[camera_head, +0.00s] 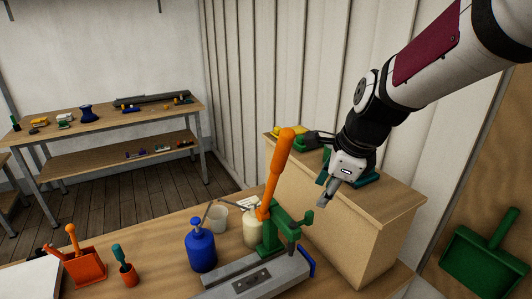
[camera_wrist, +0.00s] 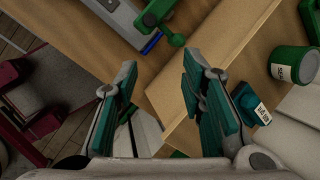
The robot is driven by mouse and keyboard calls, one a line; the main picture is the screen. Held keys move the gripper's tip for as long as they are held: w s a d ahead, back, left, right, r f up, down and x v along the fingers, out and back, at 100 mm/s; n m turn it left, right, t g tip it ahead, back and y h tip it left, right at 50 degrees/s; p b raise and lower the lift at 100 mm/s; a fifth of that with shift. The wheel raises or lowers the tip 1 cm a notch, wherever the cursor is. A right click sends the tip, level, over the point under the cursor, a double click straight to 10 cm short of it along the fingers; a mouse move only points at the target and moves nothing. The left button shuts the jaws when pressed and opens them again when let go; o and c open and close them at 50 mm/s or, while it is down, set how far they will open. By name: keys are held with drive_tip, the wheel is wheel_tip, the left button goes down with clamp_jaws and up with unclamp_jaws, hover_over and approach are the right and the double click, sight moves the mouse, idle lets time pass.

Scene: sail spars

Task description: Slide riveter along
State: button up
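The riveter (camera_head: 272,238) is a green tool with a long upright orange lever, standing on a grey metal base (camera_head: 245,278) on the front workbench. A blue part sits at the base's right end. In the wrist view, part of the green riveter (camera_wrist: 166,18) shows at the top edge; its lever is not visible there. My gripper (camera_head: 328,194) is right of the riveter and apart from it, pointing down beside the wooden box. In the wrist view, my gripper (camera_wrist: 158,78) has its two green-padded fingers spread wide with nothing between them.
A blue bottle (camera_head: 201,250), a cream bottle (camera_head: 251,228) and a white cup (camera_head: 217,218) stand close left of the riveter. Orange holders (camera_head: 85,266) are further left. A raised wooden box (camera_head: 345,225) stands on the right. A green can (camera_wrist: 293,65) shows in the wrist view.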

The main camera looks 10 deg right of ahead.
sight(311, 213)
drive_tip(key=w+f+m+b, duration=0.2)
drive_tip(key=w+f+m, duration=0.1)
drive_tip(key=f, duration=0.2)
drive_tip(key=w+f+m+b, duration=0.2)
drive_tip(key=w+f+m, duration=0.1)
drive_tip(key=f, duration=0.1)
drive_tip(key=w+f+m+b, duration=0.2)
drive_tip(key=f+m, duration=0.1)
drive_tip(key=f, duration=0.2)
drive_tip(key=shift+w+d+f, duration=0.3)
drive_tip(key=shift+w, duration=0.1)
drive_tip(key=shift+s, duration=0.2)
clamp_jaws()
